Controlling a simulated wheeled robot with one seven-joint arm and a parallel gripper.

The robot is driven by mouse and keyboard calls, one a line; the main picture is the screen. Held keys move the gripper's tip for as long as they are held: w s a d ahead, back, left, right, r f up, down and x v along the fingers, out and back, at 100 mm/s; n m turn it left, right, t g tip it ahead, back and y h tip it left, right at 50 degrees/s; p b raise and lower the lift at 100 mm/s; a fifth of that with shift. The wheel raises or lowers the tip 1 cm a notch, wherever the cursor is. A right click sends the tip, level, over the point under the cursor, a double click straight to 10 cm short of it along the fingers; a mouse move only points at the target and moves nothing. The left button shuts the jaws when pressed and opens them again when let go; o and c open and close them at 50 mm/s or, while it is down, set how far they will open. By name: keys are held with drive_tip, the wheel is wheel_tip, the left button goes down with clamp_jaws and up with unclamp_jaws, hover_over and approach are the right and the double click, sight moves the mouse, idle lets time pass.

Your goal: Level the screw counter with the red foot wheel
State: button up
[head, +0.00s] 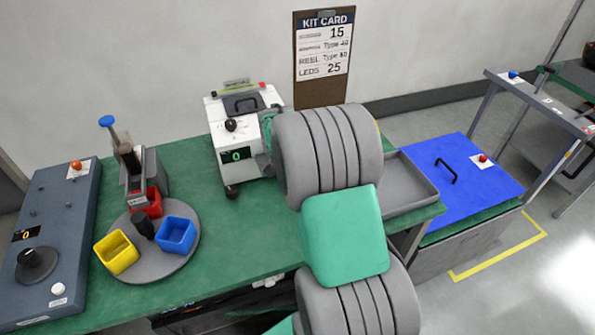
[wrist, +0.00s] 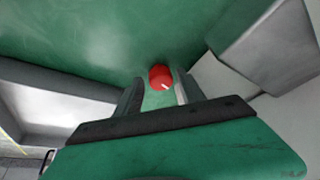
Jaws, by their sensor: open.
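The screw counter (head: 240,140) is a white machine at the back of the green bench, with a black knob, a display reading 0 and dark feet. A greenish-yellow strip (head: 238,90) shows on its top; I cannot read a level from it. The red foot wheel (wrist: 160,77) shows in the wrist view, with a small white mark, low by the bench top. My gripper (wrist: 159,88) is open, its two fingers on either side of the wheel's near edge. Contact is not clear. In the head view my arm hides the wheel and most of the gripper.
A grey tray (head: 410,187) lies right of my arm, beside a blue lid (head: 457,168) with a black handle. A turntable (head: 185,252) with coloured cups and a grey control box (head: 50,235) stand at left. A kit card (head: 324,50) stands behind. Bench between turntable and counter is clear.

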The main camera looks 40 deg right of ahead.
drive_tip(key=shift+w+r, duration=0.1)
